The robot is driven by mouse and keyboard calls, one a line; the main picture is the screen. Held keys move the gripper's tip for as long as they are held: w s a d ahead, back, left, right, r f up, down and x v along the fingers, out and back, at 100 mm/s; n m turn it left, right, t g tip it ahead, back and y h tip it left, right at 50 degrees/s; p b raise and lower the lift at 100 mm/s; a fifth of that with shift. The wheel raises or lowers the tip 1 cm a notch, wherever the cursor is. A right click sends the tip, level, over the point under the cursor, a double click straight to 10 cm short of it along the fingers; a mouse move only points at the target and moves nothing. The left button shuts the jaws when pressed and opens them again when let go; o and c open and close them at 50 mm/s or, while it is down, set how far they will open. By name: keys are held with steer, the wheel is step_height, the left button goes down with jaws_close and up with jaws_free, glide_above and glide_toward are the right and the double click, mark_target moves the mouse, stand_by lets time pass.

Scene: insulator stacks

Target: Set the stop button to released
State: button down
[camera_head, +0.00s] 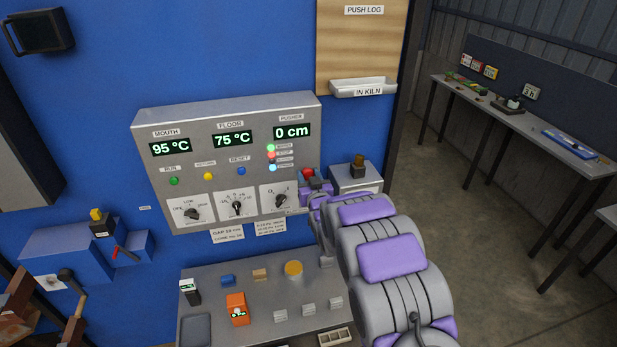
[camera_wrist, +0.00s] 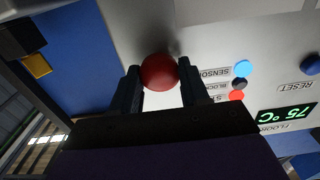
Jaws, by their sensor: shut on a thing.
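The stop button is a round red knob (camera_wrist: 159,72) on the grey control panel, seen in the wrist view between my two dark fingers. My gripper (camera_wrist: 161,88) is shut on it, one finger on each side. In the head view the red button (camera_head: 307,173) shows at the panel's lower right edge, partly hidden by my gripper (camera_head: 317,186). My purple and grey arm reaches up to it from the lower right. Whether the button is pressed in or out cannot be told.
The control panel (camera_head: 215,125) carries displays, small coloured buttons and rotary dials. Below, a bench (camera_head: 255,310) holds small blocks and an orange device. Open floor lies to the right.

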steer(key=shift+s, duration=0.1)
steer(key=shift+s+d+f+b, duration=0.15)
steer(key=shift+s+b, duration=0.35)
steer(key=shift+b, duration=0.2)
steer(key=c, duration=1)
jaws_free()
steer(key=o, duration=0.3)
steer(key=shift+s+r, duration=0.2)
steer(key=shift+o, duration=0.7)
steer(key=shift+w+f, duration=0.1)
steer(key=shift+w, duration=0.05)
